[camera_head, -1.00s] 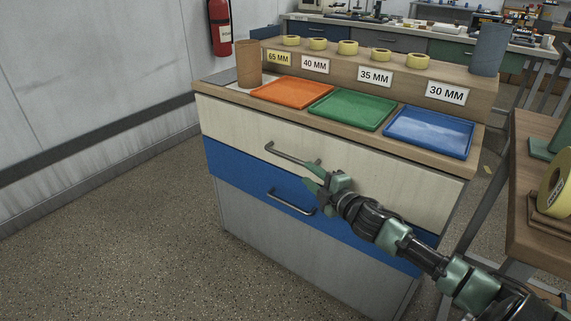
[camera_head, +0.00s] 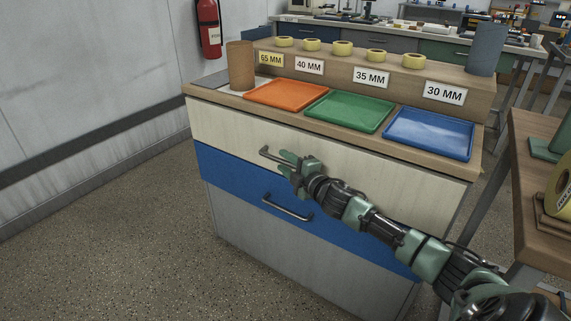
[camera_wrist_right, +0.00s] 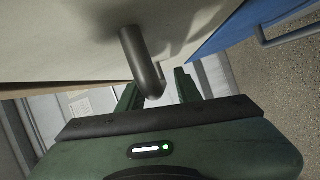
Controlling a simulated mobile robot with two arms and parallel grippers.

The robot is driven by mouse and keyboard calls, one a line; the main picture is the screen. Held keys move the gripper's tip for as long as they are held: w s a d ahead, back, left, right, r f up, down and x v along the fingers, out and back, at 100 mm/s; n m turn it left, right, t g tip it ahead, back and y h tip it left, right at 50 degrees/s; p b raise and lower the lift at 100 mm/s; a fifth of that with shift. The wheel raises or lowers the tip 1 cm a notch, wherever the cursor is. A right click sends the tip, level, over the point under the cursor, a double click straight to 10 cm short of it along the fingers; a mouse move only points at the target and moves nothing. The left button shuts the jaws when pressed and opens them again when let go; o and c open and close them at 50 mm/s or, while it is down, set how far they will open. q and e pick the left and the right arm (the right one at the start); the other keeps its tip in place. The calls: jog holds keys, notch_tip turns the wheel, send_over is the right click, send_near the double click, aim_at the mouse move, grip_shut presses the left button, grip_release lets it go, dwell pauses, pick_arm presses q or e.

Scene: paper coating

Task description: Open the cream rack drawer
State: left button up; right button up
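The cream drawer (camera_head: 375,173) is the top drawer of the rack and looks shut, its front in line with the blue one below. Its dark bar handle (camera_head: 266,153) is at the left of the front, its right part hidden by my right gripper (camera_head: 288,165). In the right wrist view my right gripper (camera_wrist_right: 158,92) is open. There the handle (camera_wrist_right: 141,60) stands between its two green fingers, with a gap visible on each side. My left gripper is not in view.
A blue drawer (camera_head: 235,178) with its own handle (camera_head: 287,208) lies below. Orange (camera_head: 285,94), green (camera_head: 348,111) and blue (camera_head: 430,133) trays sit on the rack top. A wooden table (camera_head: 535,190) stands close on the right. The floor at left is clear.

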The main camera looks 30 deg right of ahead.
grip_shut()
dwell(1.5)
